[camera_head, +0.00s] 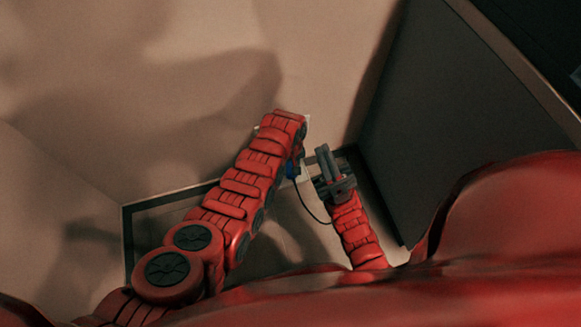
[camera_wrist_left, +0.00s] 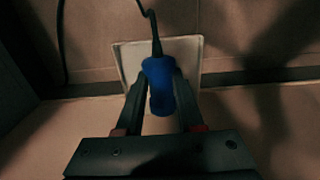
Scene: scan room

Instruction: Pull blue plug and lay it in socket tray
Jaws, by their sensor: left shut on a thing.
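The blue plug (camera_wrist_left: 159,86) is between the two fingers of my left gripper (camera_wrist_left: 160,92) in the left wrist view, and the gripper is shut on it. A black cable (camera_wrist_left: 155,32) runs up from the plug. Behind the plug is a pale square piece with a rim (camera_wrist_left: 190,46); I cannot tell whether it is the tray or a socket plate. In the head view a bit of the blue plug (camera_head: 291,169) shows beside my left arm, which hides most of that gripper. My right gripper (camera_head: 326,160) is just right of it, its finger gap unclear.
A dark grey panel (camera_head: 455,110) stands on the right in the head view. A dark-edged frame (camera_head: 160,200) lies behind my left arm. The pale surface at upper left (camera_head: 130,80) is bare apart from shadows. The cable hangs between my arms.

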